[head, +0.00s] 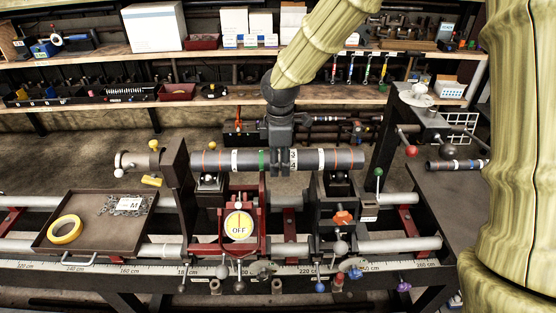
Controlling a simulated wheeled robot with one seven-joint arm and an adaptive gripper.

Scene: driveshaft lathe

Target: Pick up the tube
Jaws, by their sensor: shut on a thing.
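The tube (220,160) is a long dark grey cylinder with white, green and orange bands, lying level across two supports of the lathe in the head view. My gripper (279,160) comes down from above and is shut on the tube near its middle, beside the green band. The fingers hide a short stretch of the tube. The tube's ends show on both sides of my gripper. Its underside sits at or very near the supports; I cannot tell whether it touches them.
A tray (90,245) with yellow tape (65,229) and a chain stands left on the lathe rails. The red carriage (240,225) has an OFF sign. A side table (450,185) is right; loaded shelves (230,98) stand behind.

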